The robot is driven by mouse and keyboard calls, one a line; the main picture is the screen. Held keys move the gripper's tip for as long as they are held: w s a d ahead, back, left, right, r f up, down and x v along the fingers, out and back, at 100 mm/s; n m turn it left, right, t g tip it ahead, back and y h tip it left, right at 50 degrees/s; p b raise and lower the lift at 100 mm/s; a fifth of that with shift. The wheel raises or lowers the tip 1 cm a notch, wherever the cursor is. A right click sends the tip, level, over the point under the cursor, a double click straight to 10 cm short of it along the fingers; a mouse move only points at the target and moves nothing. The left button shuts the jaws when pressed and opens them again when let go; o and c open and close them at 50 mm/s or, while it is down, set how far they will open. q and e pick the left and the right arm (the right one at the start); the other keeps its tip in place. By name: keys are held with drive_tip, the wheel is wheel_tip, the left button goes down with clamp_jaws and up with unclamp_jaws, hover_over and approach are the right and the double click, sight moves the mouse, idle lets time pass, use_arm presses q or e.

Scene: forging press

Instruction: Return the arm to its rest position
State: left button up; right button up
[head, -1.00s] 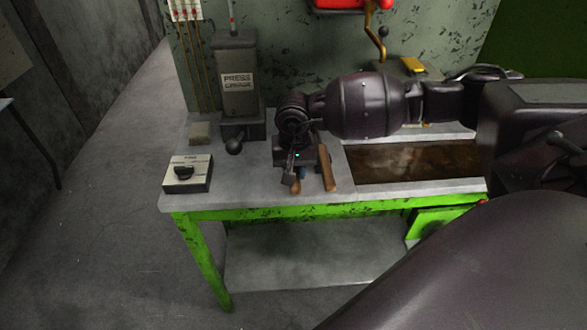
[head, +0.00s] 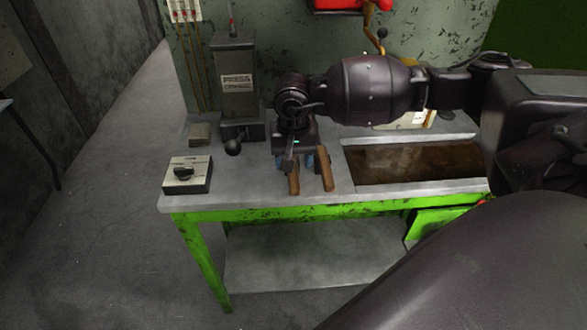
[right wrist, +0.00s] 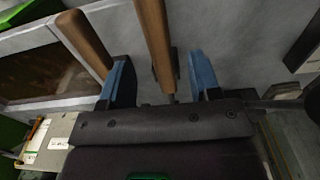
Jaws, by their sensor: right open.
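My right gripper (head: 297,161) is above the near left part of the bench top, its jaws apart. In the right wrist view its blue fingers (right wrist: 160,66) stand either side of one wooden handle (right wrist: 155,35), with visible gaps. That handle also shows in the head view (head: 293,182). A second wooden handle (head: 325,170) lies just right of it in the head view, and outside the left finger in the right wrist view (right wrist: 84,42). The far ends of both handles are hidden. My left gripper is not in view.
A box with a black rotary knob (head: 187,174) sits at the bench's left corner. A grey post labelled PRESS (head: 237,85) stands behind, with a ball-ended lever (head: 233,147). A brown recessed trough (head: 415,163) is to the right. The green-framed bench (head: 300,212) has clear floor at left.

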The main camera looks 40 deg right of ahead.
wheel_tip(320, 180, up, 7)
drive_tip(key=shift+s, duration=0.15)
